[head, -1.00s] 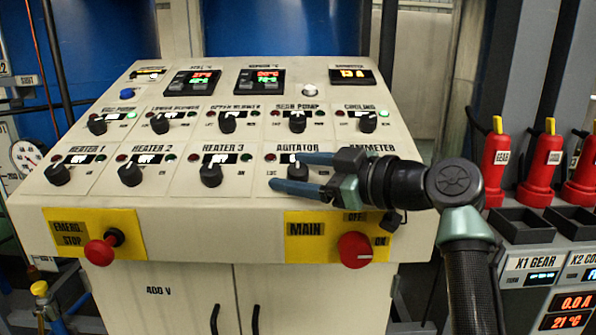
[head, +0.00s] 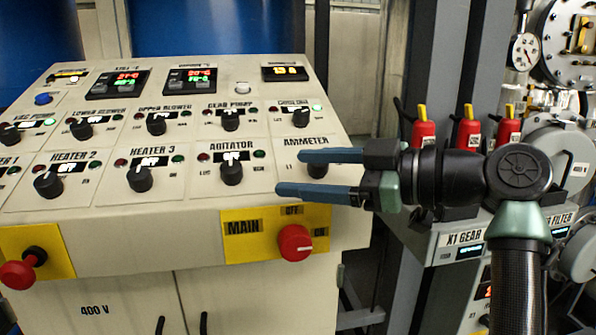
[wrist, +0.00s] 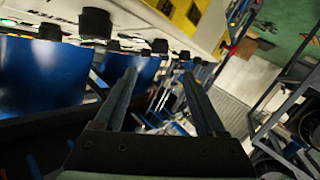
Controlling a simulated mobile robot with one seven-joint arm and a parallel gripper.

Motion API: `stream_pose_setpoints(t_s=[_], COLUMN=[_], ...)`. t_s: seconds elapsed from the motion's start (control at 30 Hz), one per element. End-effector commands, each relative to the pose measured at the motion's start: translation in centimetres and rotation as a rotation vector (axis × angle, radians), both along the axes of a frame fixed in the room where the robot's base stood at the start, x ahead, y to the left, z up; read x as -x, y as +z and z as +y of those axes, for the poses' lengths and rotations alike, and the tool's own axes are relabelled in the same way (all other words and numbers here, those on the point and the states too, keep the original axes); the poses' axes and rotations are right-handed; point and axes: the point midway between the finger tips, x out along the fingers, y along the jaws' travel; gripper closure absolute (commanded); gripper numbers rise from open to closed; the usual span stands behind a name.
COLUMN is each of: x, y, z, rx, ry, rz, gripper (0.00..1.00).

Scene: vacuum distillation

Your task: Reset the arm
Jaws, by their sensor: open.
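My gripper (head: 303,172) is open and empty in the head view, with its two blue-grey fingers pointing left. It appears in front of the right end of the control panel (head: 120,237), near the AMMETER label, and partly covers the knob there. In the wrist view my gripper (wrist: 165,90) shows two spread fingers with nothing between them. The agitator knob (head: 231,173) is left of the fingertips, and the red MAIN knob (head: 295,243) is below them.
A red emergency stop (head: 20,272) sits at the panel's lower left. Red-bodied holders with yellow tops (head: 424,128) stand behind my arm at right, above the X1 GEAR unit (head: 462,242). A round gauge (head: 524,51) is at upper right. Blue drums (head: 190,35) stand behind the panel.

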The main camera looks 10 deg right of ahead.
Motion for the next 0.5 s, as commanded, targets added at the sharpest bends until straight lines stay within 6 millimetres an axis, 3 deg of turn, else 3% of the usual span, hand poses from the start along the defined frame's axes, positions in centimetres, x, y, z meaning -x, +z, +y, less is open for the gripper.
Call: stream_pose_setpoints(t_s=[0.27, 0.4, 0.5], x=[-0.7, -2.5, -3.1], y=[-0.1, 0.3, 1.9], z=[1.0, 4.0, 6.3], rx=[-0.001, -0.024, -0.084], ry=[-0.034, -0.173, -0.318], rz=[0.002, -0.012, -0.065], gripper=[0.27, 0.27, 0.27])
